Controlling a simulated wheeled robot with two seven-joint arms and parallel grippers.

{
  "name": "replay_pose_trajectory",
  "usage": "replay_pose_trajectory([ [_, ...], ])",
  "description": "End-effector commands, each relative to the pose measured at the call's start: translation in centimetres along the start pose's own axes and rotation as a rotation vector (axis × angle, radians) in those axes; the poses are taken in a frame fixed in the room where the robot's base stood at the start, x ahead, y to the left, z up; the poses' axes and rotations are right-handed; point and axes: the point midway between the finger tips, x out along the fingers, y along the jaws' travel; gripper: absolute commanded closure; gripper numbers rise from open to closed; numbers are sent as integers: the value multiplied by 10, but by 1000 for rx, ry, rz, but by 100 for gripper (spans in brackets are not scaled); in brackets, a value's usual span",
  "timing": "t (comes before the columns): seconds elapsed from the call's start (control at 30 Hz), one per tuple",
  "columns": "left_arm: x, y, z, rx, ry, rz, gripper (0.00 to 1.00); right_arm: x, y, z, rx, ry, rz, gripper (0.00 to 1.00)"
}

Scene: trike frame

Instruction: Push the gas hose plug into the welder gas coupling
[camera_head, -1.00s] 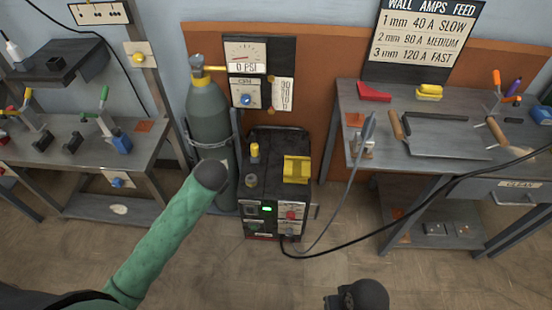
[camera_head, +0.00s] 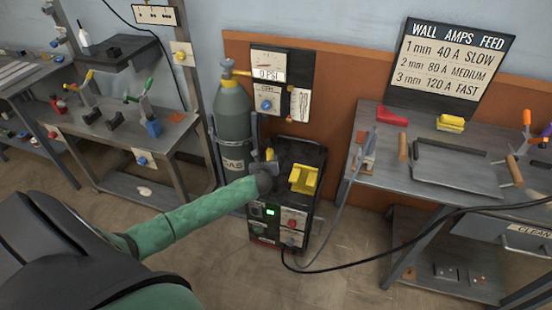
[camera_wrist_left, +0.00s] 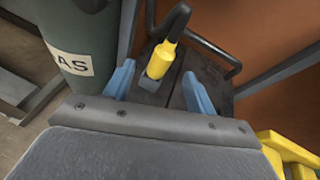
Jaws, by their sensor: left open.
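The gas hose plug (camera_wrist_left: 162,62) is yellow, with a dark hose curving from its upper end. It stands on top of the dark welder (camera_head: 312,158), its lower end at a small grey piece. In the head view only a bit of yellow (camera_head: 270,154) shows behind my wrist. My left gripper (camera_wrist_left: 158,74) is open, its blue fingers on either side of the plug with gaps to it. In the head view its dark end is over the welder's left top, and its fingers are hidden. I cannot make out the gas coupling. My right gripper is not in view.
The gas cylinder (camera_head: 233,113) stands close left of the welder. A black bar (camera_wrist_left: 215,48) arches behind the plug. A bench (camera_head: 376,160) stands to the right; a cable crosses the floor.

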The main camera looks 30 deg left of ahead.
Motion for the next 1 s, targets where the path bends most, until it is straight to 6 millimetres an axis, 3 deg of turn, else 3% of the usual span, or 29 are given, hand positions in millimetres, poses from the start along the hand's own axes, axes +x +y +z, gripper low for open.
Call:
replay_pose_trajectory([
  [0.27,3,-4,0,151,-1,-17,44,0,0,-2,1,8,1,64],
  [1.0,77,-6,4,150,0,-16,44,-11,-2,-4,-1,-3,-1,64],
])
